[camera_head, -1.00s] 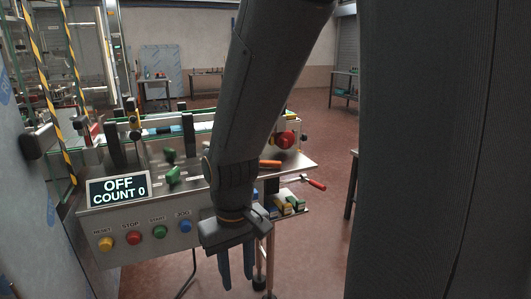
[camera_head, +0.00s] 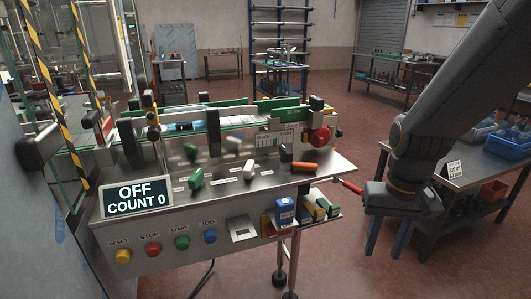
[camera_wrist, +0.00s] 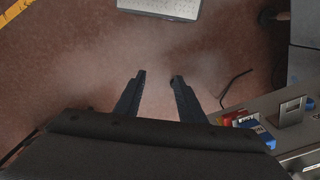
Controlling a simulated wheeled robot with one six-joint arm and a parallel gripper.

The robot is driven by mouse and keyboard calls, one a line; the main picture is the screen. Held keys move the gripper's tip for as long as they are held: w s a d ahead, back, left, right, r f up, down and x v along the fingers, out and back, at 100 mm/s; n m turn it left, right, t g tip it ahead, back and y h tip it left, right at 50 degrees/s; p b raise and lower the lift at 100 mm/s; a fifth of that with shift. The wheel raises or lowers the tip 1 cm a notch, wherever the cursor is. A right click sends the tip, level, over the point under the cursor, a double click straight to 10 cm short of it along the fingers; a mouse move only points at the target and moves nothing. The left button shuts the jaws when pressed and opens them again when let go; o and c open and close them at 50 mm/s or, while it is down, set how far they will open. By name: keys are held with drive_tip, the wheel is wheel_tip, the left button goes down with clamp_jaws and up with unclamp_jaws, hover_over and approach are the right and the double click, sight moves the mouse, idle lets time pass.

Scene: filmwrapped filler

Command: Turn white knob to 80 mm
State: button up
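The machine's front has a display (camera_head: 138,195) reading OFF, COUNT 0, and coloured buttons. Small boxes (camera_head: 285,210) sit at the front right. A table (camera_head: 464,160) stands right.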

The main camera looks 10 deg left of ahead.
drive_tip(key=w+a+r+p, duration=0.5)
drive_tip(key=w+a+r, duration=0.3)
drive_tip(key=w+a, duration=0.45)
wheel_tip(320, 180, up, 7)
drive_tip(key=p, duration=0.5)
hover_over(249, 164)
drive_tip(key=shift+s+d, duration=0.15)
drive_tip(key=shift+d, duration=0.05)
drive_tip(key=shift+a+f, duration=0.15)
drive_tip(key=shift+a, duration=0.1)
drive_tip(key=shift+f+p, duration=1.25)
drive_tip(key=shift+f, duration=2.45)
drive_tip(key=shift+c, duration=0.4)
clamp_jaws()
